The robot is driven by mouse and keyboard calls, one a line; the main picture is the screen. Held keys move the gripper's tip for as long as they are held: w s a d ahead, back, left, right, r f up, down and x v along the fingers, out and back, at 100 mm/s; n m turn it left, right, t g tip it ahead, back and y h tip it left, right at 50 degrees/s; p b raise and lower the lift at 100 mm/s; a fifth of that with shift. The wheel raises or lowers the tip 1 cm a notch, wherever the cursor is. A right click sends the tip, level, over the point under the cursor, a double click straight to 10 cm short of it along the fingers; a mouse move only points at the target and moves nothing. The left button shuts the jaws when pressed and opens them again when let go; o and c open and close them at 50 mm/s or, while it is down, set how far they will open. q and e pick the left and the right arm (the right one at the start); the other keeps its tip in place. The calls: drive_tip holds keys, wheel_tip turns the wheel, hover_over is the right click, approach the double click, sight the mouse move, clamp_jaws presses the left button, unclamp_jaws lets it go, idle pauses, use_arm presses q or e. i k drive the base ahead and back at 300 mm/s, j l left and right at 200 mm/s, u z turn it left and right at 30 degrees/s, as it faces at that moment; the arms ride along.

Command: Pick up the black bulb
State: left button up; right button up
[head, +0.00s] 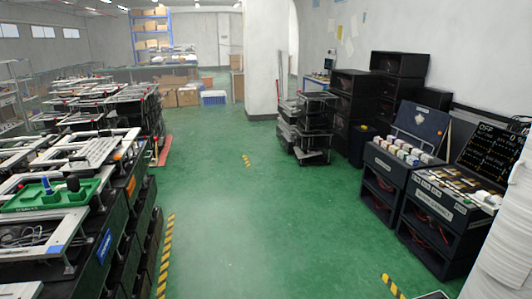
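The tray rests on top of a dark workbench (122,222) among grey metal frames. Neither of my grippers shows in the head view, so the bulb is apart from any gripper that I can see.
The green floor (240,230) is open down the middle, with yellow-black stripes (165,256) beside the left benches. Dark cabinets (430,215) with a panel and colored blocks stand at the right. Stacked black crates (352,95), a white column (265,60) and cardboard boxes (188,96) stand farther back.

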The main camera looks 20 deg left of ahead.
sight(72, 182)
drive_tip(key=i+j+u, duration=0.15)
drive_tip(key=i+u, duration=0.2)
drive_tip(key=u, duration=0.15)
drive_tip(key=i+u, duration=0.35)
drive_tip(key=u, duration=0.15)
drive_tip(key=i+u, duration=0.35)
drive_tip(key=u, duration=0.15)
drive_tip(key=i+l+u, duration=0.25)
drive_tip(key=u, duration=0.2)
drive_tip(key=i+l+u, duration=0.3)
drive_tip(key=u, duration=0.2)
drive_tip(key=l, duration=0.05)
